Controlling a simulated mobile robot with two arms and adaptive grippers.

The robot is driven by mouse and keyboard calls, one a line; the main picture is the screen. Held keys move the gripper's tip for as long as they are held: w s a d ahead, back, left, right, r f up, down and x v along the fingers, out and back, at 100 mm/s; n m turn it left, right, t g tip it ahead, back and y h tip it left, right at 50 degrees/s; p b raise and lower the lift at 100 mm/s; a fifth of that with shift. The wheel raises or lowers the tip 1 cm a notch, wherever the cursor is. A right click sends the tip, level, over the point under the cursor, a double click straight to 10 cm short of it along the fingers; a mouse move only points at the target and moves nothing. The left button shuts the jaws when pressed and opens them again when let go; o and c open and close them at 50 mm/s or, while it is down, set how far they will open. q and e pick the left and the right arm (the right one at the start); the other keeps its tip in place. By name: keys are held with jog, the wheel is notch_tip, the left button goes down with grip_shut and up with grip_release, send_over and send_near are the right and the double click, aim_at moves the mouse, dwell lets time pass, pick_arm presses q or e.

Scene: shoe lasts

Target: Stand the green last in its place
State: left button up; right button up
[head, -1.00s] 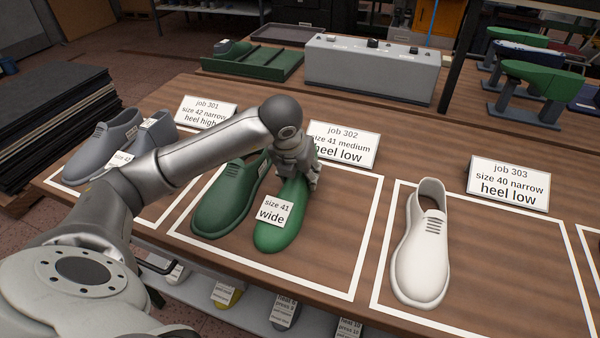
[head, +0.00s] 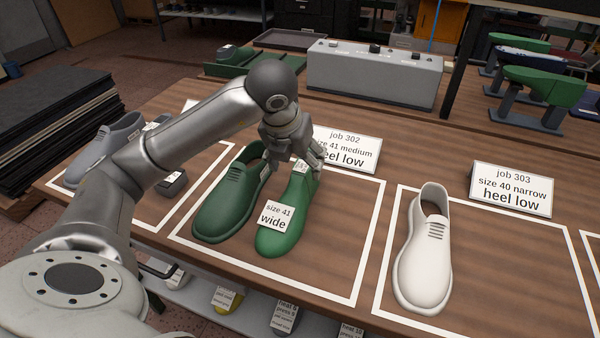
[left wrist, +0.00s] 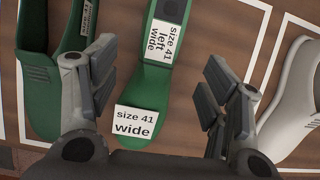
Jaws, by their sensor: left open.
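The green last (head: 284,232) stands upright on the bench inside the white-outlined area with the job 302 card (head: 347,145), right beside a dark green shoe (head: 225,205). A tag on its forepart reads "size 41 wide". In the left wrist view the last (left wrist: 152,84) also carries a top label reading "size 41 left wide". My left gripper (head: 295,163) is open above the heel end of the last. In the left wrist view its fingers (left wrist: 160,85) are spread to either side of the last, with gaps. My right gripper is not in view.
A white shoe (head: 425,250) stands in the job 303 area to the right. A grey box (head: 375,75), a green tray (head: 232,62) and racked lasts (head: 540,85) are at the back. The right part of area 302 is bare.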

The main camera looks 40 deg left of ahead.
pick_arm(q)
jog(key=shift+v, duration=1.9)
notch_tip(320, 180, up, 5)
jog(key=p, duration=0.4)
send_over(294, 185)
jog(key=shift+f+b, duration=0.25)
jog(key=shift+b, duration=0.05)
